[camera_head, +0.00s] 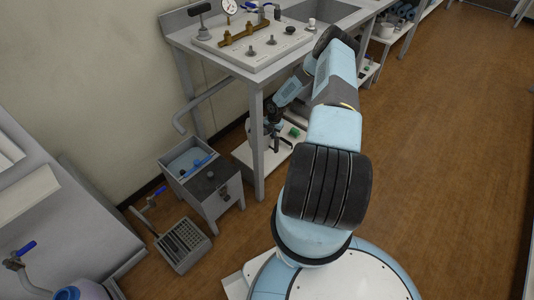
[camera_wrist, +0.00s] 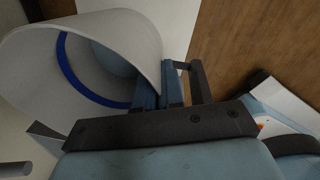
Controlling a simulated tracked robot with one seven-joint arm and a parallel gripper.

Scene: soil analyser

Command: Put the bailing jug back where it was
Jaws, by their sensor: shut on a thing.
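The bailing jug (camera_wrist: 130,35) fills the upper left of the wrist view. It is a pale grey, round, open vessel, tilted so its mouth faces the camera, with a blue ring inside. My gripper (camera_wrist: 160,90) is shut on the jug at its right side, near the rim. Whether the fingers hold the wall or a handle is hard to tell. In the head view my gripper (camera_head: 271,122) is low beside the bench leg, under the bench top. The jug cannot be made out there.
The bench (camera_head: 258,100) and its front leg stand close to my arm. Below it is a low white shelf (camera_head: 245,157) with a small green item. A grey water tank (camera_head: 217,190) with a blue lever and a slotted grate (camera_head: 182,246) stand left. The brown floor at right is clear.

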